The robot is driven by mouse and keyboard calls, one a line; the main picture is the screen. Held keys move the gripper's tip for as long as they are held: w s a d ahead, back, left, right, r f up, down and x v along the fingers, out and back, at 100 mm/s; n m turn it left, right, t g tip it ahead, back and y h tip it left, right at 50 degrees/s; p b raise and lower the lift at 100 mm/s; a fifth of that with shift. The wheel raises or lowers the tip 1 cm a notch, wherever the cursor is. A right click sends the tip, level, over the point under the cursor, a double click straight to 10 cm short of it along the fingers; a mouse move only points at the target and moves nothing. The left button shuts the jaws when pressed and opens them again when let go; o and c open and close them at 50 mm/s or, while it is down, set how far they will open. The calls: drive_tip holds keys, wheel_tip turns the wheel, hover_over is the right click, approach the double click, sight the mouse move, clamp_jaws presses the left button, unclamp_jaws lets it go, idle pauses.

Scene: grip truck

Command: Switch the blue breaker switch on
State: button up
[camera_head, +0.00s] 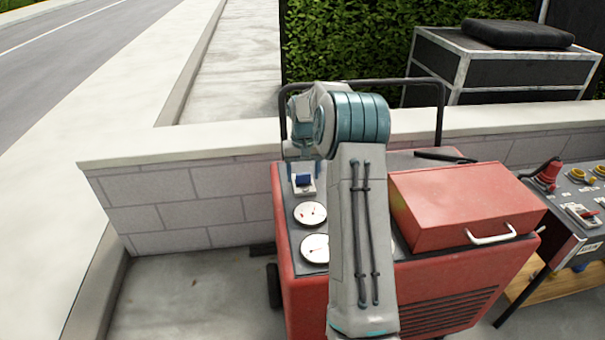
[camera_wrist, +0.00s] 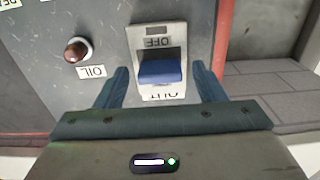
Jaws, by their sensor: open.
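The blue breaker switch (camera_wrist: 160,70) sits on a light metal plate (camera_wrist: 176,36) on the grey panel of a red machine. In the wrist view the plate shows the word OFF, upside down, beside the blue lever, and a partly covered label at its other end. The blue switch also shows in the head view (camera_head: 303,180), at the machine's left top. My gripper (camera_wrist: 162,85) is open, its two fingers on either side of the plate's lower part. Nothing is held between them. Whether the fingers touch the panel I cannot tell. In the head view my arm hides part of the machine.
An OIL lamp (camera_wrist: 78,50) is left of the switch in the wrist view. Two round gauges (camera_head: 311,214) lie near the switch on the red machine (camera_head: 440,290). A red box lid (camera_head: 460,205) is right of my arm. A low block wall (camera_head: 200,195) runs behind.

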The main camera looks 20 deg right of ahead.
drive_tip(key=c, duration=1)
drive_tip(key=p, duration=0.2)
drive_tip(key=shift+w+r+g+p, duration=0.2)
drive_tip(key=shift+r+g+p, duration=0.1)
drive_tip(key=shift+p, duration=0.1)
drive_tip(key=shift+w+d+g+p, duration=0.15)
drive_tip(key=shift+g+p, duration=0.25)
drive_tip(key=shift+p, duration=0.65)
drive_tip(key=g+p, duration=0.1)
drive_tip(key=p, duration=0.3)
drive_tip(key=shift+w+f+y, duration=0.1)
drive_tip(key=shift+w+y, duration=0.25)
drive_tip(key=shift+y, duration=0.05)
drive_tip(key=shift+w+d+f+g+p, duration=0.2)
drive_tip(key=shift+g+p, duration=0.5)
drive_tip(key=shift+p, duration=0.45)
drive_tip(key=shift+f, duration=0.1)
